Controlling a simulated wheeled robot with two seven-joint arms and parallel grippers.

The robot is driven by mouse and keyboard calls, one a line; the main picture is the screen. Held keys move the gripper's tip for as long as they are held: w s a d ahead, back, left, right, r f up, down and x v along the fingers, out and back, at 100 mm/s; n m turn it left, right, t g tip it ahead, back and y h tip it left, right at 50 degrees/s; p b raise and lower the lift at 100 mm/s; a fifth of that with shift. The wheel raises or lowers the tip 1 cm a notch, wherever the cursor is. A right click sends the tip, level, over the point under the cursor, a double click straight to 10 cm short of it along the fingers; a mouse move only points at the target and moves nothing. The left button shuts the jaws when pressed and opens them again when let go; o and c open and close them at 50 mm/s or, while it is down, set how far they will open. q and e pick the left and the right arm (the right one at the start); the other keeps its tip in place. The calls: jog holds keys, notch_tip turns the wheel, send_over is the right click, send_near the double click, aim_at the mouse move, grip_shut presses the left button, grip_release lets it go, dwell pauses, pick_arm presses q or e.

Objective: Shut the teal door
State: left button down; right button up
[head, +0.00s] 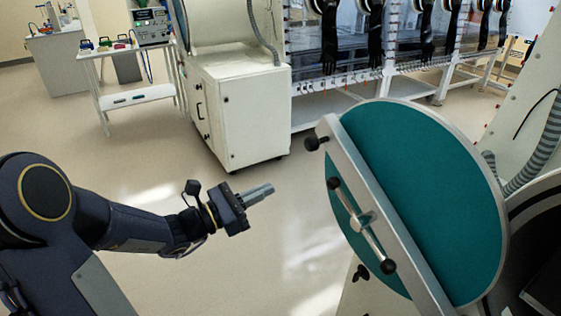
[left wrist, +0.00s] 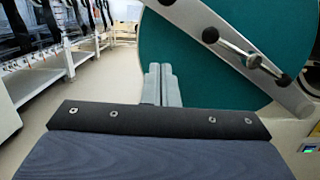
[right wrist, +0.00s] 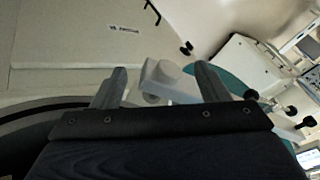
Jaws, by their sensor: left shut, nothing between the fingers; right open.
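The teal door (head: 425,190) is a large round disc with a pale metal bar (head: 385,215) across it, a crossed handle and black knobs. It stands swung out from the round dark opening (head: 535,230) at the right of the head view. My left gripper (head: 262,192) is shut and empty, to the left of the door with a gap in the head view. In the left wrist view its fingers (left wrist: 160,84) show in front of the teal face (left wrist: 205,75). My right gripper (right wrist: 158,85) is open and empty. Part of the teal door (right wrist: 232,82) shows beyond its fingers.
A white cabinet (head: 240,115) on casters stands behind the left gripper. A glovebox row with hanging black gloves (head: 375,35) runs along the back. A white side table (head: 125,75) is at the back left. The floor between is clear.

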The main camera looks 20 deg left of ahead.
pick_arm(q)
jog(key=w+d+r+p, duration=0.3)
jog(key=w+d+r, duration=0.2)
jog(key=w+d, duration=0.1)
jog(key=shift+w+d+r, duration=0.25)
jog(key=shift+w, duration=0.55)
